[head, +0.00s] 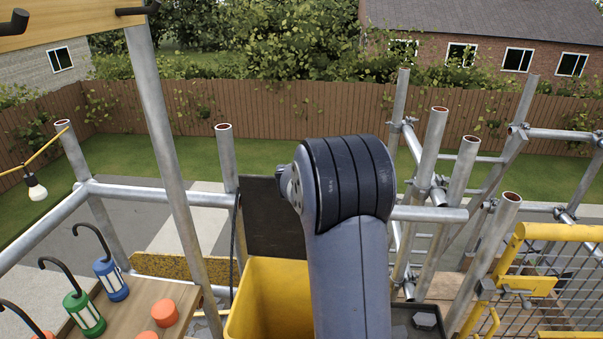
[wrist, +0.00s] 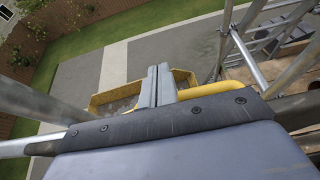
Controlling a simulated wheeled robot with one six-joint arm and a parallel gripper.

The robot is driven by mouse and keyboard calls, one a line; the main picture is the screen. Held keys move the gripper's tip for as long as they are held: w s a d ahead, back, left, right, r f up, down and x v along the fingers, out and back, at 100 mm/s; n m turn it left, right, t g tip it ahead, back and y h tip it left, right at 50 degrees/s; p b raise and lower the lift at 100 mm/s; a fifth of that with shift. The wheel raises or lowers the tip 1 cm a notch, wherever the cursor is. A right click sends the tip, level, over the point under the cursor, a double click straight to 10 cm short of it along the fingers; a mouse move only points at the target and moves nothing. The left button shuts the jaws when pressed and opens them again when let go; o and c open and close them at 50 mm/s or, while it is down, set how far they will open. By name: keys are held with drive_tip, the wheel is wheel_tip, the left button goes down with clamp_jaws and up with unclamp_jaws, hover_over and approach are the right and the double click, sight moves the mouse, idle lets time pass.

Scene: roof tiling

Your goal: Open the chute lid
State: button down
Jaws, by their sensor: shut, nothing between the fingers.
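The yellow chute (head: 268,300) stands at the bottom centre of the head view, partly hidden by my arm. A dark flat panel (head: 272,220) stands upright at its far edge; it looks like the lid, but I cannot be sure. My gripper (wrist: 159,70) shows in the wrist view with its two grey fingers together and nothing between them. In the head view my arm hides the gripper.
Scaffold poles (head: 165,140) stand on both sides. A yellow mesh gate (head: 550,285) is at the right. A wooden shelf (head: 130,310) at the lower left holds a green lantern (head: 84,312), a blue lantern (head: 111,279) and orange pieces (head: 164,313). A dark tray (head: 420,318) sits right of my arm.

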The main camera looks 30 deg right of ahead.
drive_tip(key=shift+s+f, duration=0.1)
drive_tip(key=shift+f, duration=0.85)
drive_tip(key=r+v, duration=0.1)
drive_tip(key=v, duration=1)
drive_tip(key=shift+w+r, duration=0.25)
drive_tip(key=shift+r, duration=0.1)
drive_tip(key=shift+d, duration=0.1)
drive_tip(key=shift+f+x, duration=0.2)
drive_tip(key=shift+x, duration=2.8)
drive_tip(key=shift+s, duration=0.15)
